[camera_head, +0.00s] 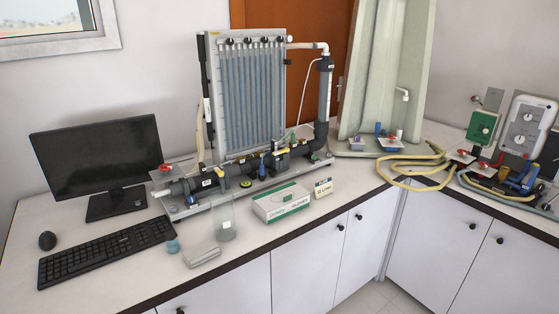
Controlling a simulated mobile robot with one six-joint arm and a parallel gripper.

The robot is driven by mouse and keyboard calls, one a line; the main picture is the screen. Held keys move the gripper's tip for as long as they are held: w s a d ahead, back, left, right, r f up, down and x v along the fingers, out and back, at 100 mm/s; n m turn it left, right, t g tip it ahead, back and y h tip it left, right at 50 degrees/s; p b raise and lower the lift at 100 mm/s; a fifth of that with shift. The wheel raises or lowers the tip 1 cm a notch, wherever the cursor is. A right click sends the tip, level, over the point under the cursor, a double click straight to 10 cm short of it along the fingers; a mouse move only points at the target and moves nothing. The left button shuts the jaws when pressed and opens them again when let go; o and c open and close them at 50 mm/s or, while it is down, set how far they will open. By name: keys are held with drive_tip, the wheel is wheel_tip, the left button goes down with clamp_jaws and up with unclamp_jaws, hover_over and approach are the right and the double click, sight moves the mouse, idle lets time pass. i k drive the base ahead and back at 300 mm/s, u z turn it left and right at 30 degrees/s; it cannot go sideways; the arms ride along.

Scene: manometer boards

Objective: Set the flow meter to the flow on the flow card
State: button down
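A small card (323,187) stands on the counter in front of the manometer rig and appears to read "10 L/min". The manometer board (250,95) stands upright behind a dark horizontal pipe (235,178) with several coloured valve handles. A red handle (165,168) is at the pipe's left end, and a yellow handle (220,172) and a blue handle (262,166) are along it. I cannot tell which part is the flow meter, and no reading is legible. My gripper is not in view.
A glove-type box (281,203), a clear beaker (224,220) and a white stack (201,255) stand near the front edge. A monitor (98,155) and keyboard (107,250) occupy the left. Yellow hoses (410,162) and more equipment fill the right counter.

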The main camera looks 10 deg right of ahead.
sight(166, 167)
drive_tip(key=u, duration=0.15)
drive_tip(key=i, duration=0.95)
drive_tip(key=z, duration=0.05)
